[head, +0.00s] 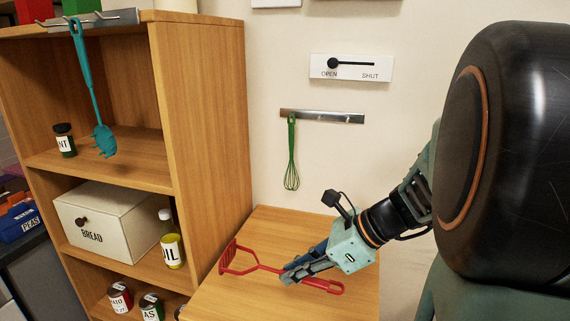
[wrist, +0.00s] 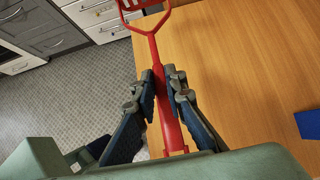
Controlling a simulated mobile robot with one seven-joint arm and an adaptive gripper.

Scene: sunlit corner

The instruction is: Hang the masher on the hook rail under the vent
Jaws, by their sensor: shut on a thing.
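The red masher (head: 328,287) has a slotted head at the left and a long handle running right. My gripper (head: 285,274) is shut on its handle, just over or at the wooden tabletop (head: 225,301); I cannot tell whether it touches the wood. In the wrist view the handle (wrist: 156,55) runs between the two fingers (wrist: 160,82), with the head cut off at the top. The metal hook rail (head: 335,117) is on the wall under the white vent plate (head: 377,70) marked OPEN and SHUT. A green whisk (head: 291,160) hangs at its left; hooks farther right are bare.
A wooden shelf unit (head: 205,110) stands at the left, with a bread box (head: 110,215), an oil bottle (head: 173,252) and several jars. A second rail (head: 105,19) on its top edge carries a teal utensil (head: 85,70). A blue item (wrist: 309,123) lies on the table.

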